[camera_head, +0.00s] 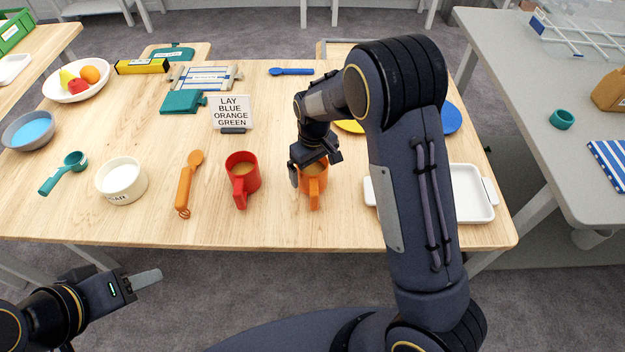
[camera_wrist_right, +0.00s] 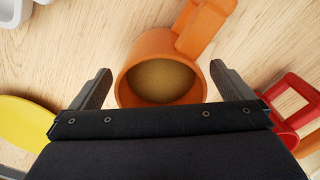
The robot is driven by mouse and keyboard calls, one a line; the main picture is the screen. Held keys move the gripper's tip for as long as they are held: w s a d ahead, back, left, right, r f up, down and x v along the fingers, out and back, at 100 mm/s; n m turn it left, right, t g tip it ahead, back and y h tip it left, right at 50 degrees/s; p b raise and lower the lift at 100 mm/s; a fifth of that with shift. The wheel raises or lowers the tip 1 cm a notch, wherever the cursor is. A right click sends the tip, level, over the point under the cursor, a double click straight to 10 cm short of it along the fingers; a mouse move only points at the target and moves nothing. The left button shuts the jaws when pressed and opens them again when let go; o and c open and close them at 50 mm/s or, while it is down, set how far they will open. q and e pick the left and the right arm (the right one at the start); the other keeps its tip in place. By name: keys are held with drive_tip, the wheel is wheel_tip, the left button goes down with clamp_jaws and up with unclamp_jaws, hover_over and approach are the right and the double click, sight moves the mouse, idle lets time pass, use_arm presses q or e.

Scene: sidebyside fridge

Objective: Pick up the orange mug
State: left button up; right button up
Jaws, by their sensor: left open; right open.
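The orange mug (camera_head: 314,186) stands upright on the wooden table, partly hidden by my right gripper in the head view. In the right wrist view the orange mug (camera_wrist_right: 160,62) holds a brownish content, and its handle points away to the upper right. My right gripper (camera_head: 315,172) is open over the mug. In the right wrist view its two fingers (camera_wrist_right: 158,82) are on either side of the mug's rim, with small gaps; I cannot tell how deep they reach. My left gripper (camera_head: 145,280) is open and empty, off the table's front edge at the lower left.
A red mug (camera_head: 242,180) stands left of the orange mug. A white tray (camera_head: 470,194) lies to the right, partly behind my right arm. A yellow plate (camera_head: 349,126) and a sign (camera_head: 231,112) are behind. An orange utensil (camera_head: 187,184) and sugar bowl (camera_head: 121,181) are further left.

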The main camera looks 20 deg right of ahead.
drive_tip(key=shift+s+f, duration=0.1)
drive_tip(key=shift+f, duration=1.25)
drive_tip(key=c, duration=1.3)
drive_tip(key=shift+c, duration=0.7)
drive_tip(key=shift+r, duration=0.15)
